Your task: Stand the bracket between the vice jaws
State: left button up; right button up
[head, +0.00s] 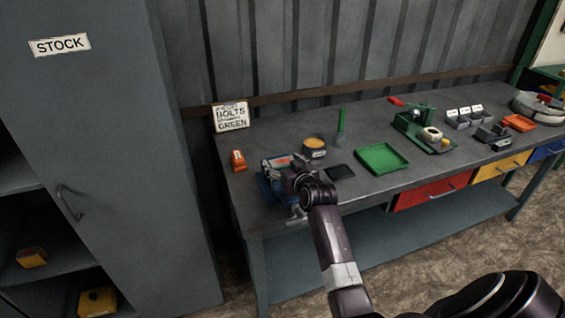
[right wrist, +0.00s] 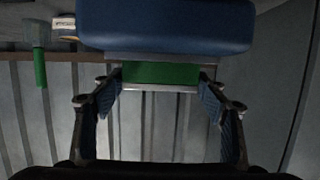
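The blue vice (head: 265,187) stands at the left end of the workbench, partly hidden by my right gripper. Its blue body (right wrist: 165,28) also fills the top of the right wrist view, which looks upside down. My right gripper (head: 296,178) is at the vice's right side. In the right wrist view, a green piece (right wrist: 160,73) with a pale metal edge, which looks like the bracket, spans from one fingertip to the other. The fingers appear shut on it. It lies close to the vice's grey jaw edge; I cannot tell whether it is between the jaws. My left gripper is not in view.
An orange item (head: 237,160) stands left of the vice. A round tin (head: 314,150), a dark pad (head: 340,172), a green-handled brush (head: 340,122) and a green tray (head: 367,164) are to its right. The grey stock cabinet (head: 130,190) stands left of the workbench (head: 300,222).

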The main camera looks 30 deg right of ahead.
jog(key=shift+o, duration=0.5)
jog(key=shift+r, duration=0.1)
jog(key=shift+s, duration=0.1)
jog(key=b+v, duration=0.1)
jog(key=v, duration=1.1)
